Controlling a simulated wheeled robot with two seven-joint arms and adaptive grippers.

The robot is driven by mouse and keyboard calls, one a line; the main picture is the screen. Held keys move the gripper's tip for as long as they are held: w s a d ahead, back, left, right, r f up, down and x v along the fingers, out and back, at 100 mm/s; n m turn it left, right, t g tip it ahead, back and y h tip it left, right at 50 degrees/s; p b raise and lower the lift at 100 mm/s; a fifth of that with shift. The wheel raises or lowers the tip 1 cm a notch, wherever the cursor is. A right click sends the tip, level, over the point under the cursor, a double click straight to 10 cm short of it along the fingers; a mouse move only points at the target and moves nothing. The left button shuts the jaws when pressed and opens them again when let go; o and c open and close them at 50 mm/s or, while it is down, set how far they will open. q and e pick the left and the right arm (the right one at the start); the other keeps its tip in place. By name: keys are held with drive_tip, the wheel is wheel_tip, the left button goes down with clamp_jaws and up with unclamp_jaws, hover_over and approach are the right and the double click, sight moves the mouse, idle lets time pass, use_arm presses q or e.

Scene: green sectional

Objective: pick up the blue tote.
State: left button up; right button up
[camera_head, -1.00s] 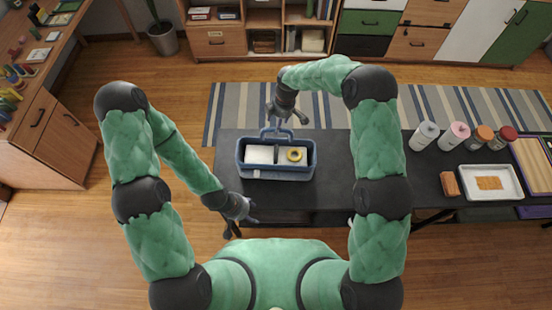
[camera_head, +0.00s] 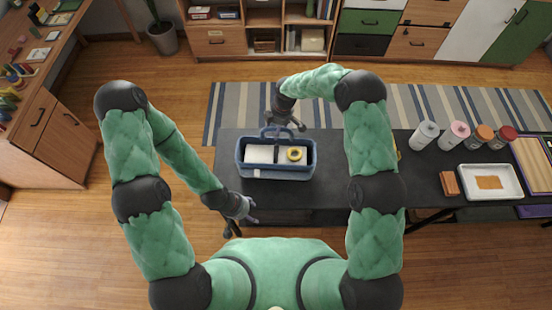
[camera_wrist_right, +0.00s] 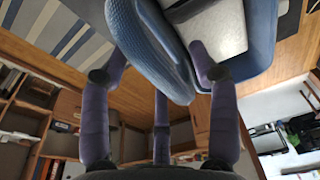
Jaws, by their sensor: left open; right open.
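The blue tote (camera_head: 276,174) stands upright on the dark table, with a handle (camera_head: 277,131) at its far side. It holds pale blocks and a yellow ring (camera_head: 295,154). My right gripper (camera_head: 287,123) is at the tote's far side, by the handle. In the right wrist view its fingers (camera_wrist_right: 160,57) are spread open, with a blue part of the tote (camera_wrist_right: 150,45) between them; I cannot tell whether they touch it. My left gripper (camera_head: 239,222) is open and empty, near the table's front edge, apart from the tote.
The dark table (camera_head: 330,160) is bare just right of the tote. Farther right stand several bottles (camera_head: 426,136), a brown block (camera_head: 449,183) and a white tray (camera_head: 493,183). A striped rug (camera_head: 225,105) lies behind the table.

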drive_tip(key=shift+f, duration=0.2)
idle(0.5)
clamp_jaws()
